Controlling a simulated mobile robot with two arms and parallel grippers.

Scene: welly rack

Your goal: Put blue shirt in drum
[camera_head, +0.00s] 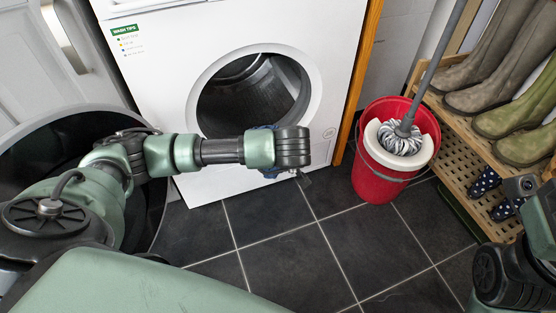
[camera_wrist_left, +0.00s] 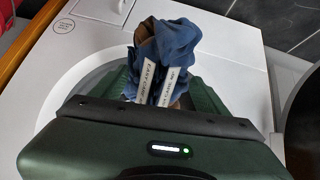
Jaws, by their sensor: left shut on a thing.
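The blue shirt (camera_wrist_left: 180,42) is bunched up between the fingers of my left gripper (camera_wrist_left: 158,88) in the left wrist view. In the head view my left gripper (camera_head: 292,150) is in front of the washing machine, below and to the right of its round opening. Only small bits of the blue shirt (camera_head: 268,173) show there; the gripper hides most of it. The drum (camera_head: 250,88) is the dark metal inside of the opening, and what I see of it looks empty. Parts of my right arm show at the right edge, but its fingers do not.
A red bucket (camera_head: 378,185) with a mop (camera_head: 400,138) stands right of the white washing machine (camera_head: 160,75). A wooden rack (camera_head: 455,135) with several boots is at the far right. A large dark round opening (camera_head: 150,205) is at left. The tiled floor (camera_head: 290,260) in front is clear.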

